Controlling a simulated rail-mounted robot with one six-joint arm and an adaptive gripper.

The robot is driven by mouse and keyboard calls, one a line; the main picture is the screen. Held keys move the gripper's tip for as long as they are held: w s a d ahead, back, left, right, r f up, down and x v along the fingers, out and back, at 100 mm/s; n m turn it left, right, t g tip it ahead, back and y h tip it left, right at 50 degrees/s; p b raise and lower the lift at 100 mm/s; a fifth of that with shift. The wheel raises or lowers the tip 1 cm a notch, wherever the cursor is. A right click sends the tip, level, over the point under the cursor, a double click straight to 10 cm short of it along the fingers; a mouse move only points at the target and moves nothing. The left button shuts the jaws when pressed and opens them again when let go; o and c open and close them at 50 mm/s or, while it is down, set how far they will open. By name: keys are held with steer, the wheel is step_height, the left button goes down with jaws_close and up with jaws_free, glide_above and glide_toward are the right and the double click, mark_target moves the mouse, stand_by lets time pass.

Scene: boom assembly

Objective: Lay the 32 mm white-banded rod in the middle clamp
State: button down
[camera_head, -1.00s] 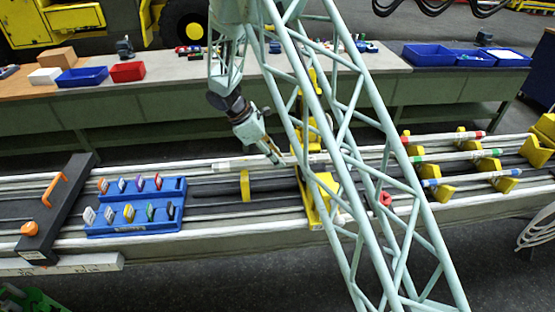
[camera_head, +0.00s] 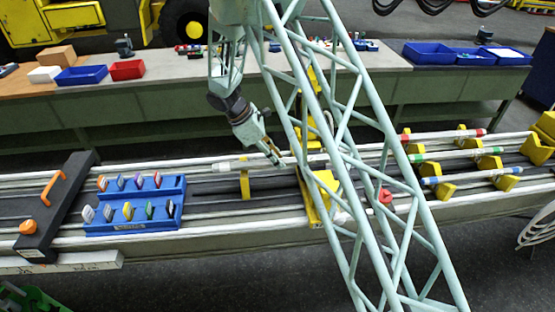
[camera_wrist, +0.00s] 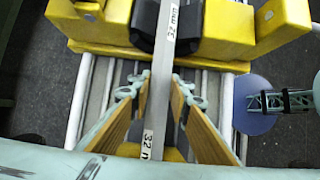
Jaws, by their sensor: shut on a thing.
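The grey 32 mm rod (camera_wrist: 162,75) with white "32 mm" labels runs lengthwise through the wrist view. My gripper (camera_wrist: 158,88) is shut on it, with tan-padded fingers on both sides. Beyond the fingers the rod lies between the dark jaws of a yellow clamp (camera_wrist: 225,30); I cannot tell if it touches their bottom. In the head view the rod (camera_head: 230,165) is about level above the bench rails, its left part over a small yellow support (camera_head: 245,185). My gripper (camera_head: 277,160) is just left of the yellow clamp (camera_head: 318,198), which my green lattice boom partly hides.
A blue rack (camera_head: 135,228) with several coloured tags and a dark block with an orange handle (camera_head: 55,190) stand at left. Rods with red, green (camera_head: 450,157) and blue bands rest on yellow holders at right. A red knob (camera_head: 385,197) shows behind the lattice.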

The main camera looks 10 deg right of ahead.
steer(key=shift+f+b, duration=0.55)
steer(key=shift+f, duration=0.35)
stand_by(0.4)
steer(key=c, duration=2.3)
jaws_free()
steer(key=v, duration=1.1)
steer(key=shift+a+r, duration=0.2)
steer(key=shift+r, duration=0.25)
